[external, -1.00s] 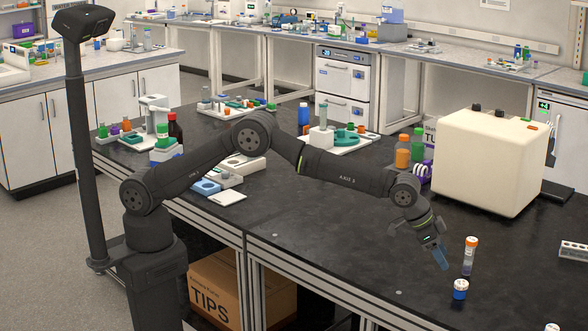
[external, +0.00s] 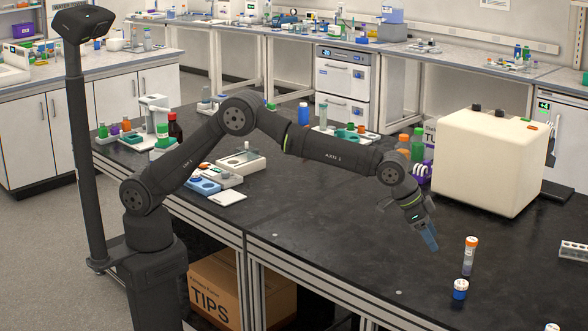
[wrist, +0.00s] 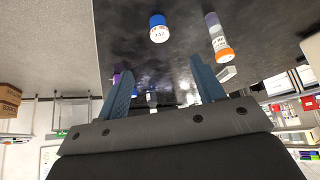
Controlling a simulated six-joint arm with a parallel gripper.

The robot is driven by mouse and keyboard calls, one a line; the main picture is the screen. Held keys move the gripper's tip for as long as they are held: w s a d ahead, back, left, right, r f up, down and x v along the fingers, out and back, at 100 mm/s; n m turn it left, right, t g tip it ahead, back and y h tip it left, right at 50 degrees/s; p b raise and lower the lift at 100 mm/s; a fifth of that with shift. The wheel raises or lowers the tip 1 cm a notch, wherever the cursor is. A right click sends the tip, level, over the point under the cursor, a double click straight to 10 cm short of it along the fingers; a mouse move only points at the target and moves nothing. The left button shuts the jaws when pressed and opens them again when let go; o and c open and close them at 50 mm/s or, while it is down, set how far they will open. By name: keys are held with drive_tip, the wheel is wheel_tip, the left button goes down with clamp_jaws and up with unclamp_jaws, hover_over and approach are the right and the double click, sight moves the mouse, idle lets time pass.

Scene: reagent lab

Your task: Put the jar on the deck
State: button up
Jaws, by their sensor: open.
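In the wrist view the jar (wrist: 158,32) is near the top, beyond the fingertips. My gripper (external: 429,238) has blue fingers, points down and is empty, up and left of the jar and apart from it. In the wrist view its two fingers (wrist: 162,80) stand wide apart. I cannot tell for sure which surface is the deck; a low white-and-blue module (external: 204,187) and a pale tray (external: 243,170) sit left of centre.
The orange-capped tube (external: 469,256) stands close to the jar. A large cream machine (external: 490,160) stands behind, with bottles (external: 403,150) to its left. A white rack (external: 574,249) is at the right edge. The bench middle is clear.

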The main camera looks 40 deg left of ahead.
drive_tip(key=a+f+m+h, duration=0.2)
drive_tip(key=f+m, duration=0.1)
drive_tip(key=m, duration=0.8)
drive_tip(key=a+f+m+t+h, duration=0.1)
drive_tip(key=a+f+m+h, duration=0.1)
drive_tip(key=m, duration=1)
drive_tip(key=a+f+m+h, duration=0.2)
drive_tip(key=f+m, duration=0.2)
drive_tip(key=m, duration=0.8)
drive_tip(key=shift+w+a+f+t, duration=0.1)
drive_tip(key=shift+a+f+t, duration=0.1)
drive_tip(key=shift+a+t, duration=0.1)
drive_tip(key=m, duration=0.1)
drive_tip(key=s+m+h, duration=0.1)
drive_tip(key=m, duration=0.1)
drive_tip(key=shift+a+f, duration=0.15)
drive_tip(key=shift+a, duration=0.2)
approach(457, 287)
drive_tip(key=w+d+f, duration=0.2)
drive_tip(key=w+f, duration=0.1)
drive_tip(key=shift+r+x, duration=0.1)
drive_tip(key=shift+x, duration=1.5)
drive_tip(key=shift+r+x, duration=0.15)
drive_tip(key=shift+x, duration=1.4)
drive_tip(key=shift+s+d, duration=0.1)
drive_tip(key=shift+d, duration=0.05)
